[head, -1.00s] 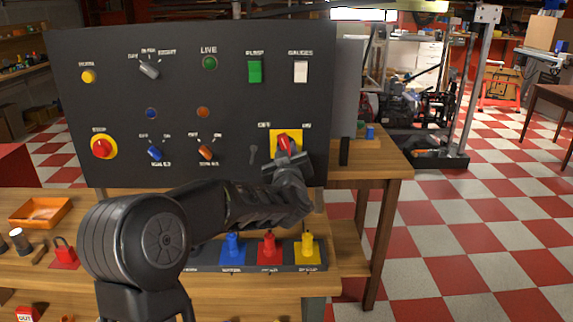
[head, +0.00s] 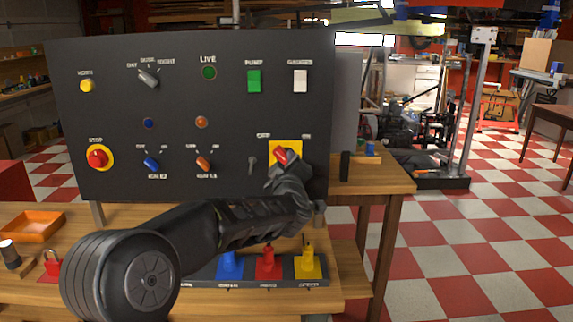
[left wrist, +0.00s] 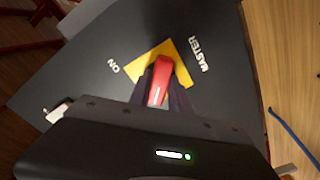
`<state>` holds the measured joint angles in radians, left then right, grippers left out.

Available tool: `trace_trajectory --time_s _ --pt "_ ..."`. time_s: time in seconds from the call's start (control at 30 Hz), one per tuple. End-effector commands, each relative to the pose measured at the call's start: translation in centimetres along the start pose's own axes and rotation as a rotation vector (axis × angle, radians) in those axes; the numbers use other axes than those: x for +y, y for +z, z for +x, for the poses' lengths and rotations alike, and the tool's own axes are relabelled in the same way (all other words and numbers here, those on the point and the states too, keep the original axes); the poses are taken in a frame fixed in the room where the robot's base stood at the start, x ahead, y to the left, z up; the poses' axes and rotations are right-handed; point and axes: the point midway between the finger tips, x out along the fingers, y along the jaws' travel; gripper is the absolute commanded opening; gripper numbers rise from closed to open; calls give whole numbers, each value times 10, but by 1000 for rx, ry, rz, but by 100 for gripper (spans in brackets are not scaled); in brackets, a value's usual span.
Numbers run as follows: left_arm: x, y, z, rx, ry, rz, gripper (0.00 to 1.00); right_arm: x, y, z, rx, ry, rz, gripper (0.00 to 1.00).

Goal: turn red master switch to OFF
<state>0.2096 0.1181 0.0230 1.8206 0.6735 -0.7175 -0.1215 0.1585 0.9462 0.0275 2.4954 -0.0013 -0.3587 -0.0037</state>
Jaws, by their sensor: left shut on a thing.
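The red master switch (head: 281,155) sits on a yellow square plate (head: 294,147) at the lower right of the dark panel (head: 230,125). Its handle tilts to the upper left in the head view, toward the OFF label. My left gripper (head: 284,162) is shut on the handle and hides its lower part. In the left wrist view, the red handle (left wrist: 160,80) stands between the fingers (left wrist: 160,92), over the yellow plate (left wrist: 183,62). The words MASTER and ON are readable there. My right gripper is not in view.
Left of the switch are a small grey lever (head: 252,163), orange (head: 204,163) and blue (head: 151,163) knobs, and a red STOP button (head: 97,157). Below my arm, blue, red and yellow pieces (head: 310,262) stand on a dark strip. Checkered floor is open at right.

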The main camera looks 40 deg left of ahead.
Motion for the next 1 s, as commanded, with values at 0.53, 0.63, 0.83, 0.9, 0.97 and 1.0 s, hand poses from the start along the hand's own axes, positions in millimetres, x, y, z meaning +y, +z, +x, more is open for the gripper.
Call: trace_trajectory --time_s 0.53,0.63,0.83,0.9,0.97,1.0 --pt "0 0 0 0 0 0 45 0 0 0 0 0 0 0" --pt "0 0 0 0 0 0 45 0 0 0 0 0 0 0" --pt "0 0 -12 -1 1 0 45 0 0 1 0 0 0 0" --pt "0 0 -22 -1 1 0 45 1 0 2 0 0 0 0" --pt "1 0 -32 0 3 0 45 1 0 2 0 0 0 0" --pt "1 0 -39 -1 3 0 45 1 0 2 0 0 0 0"
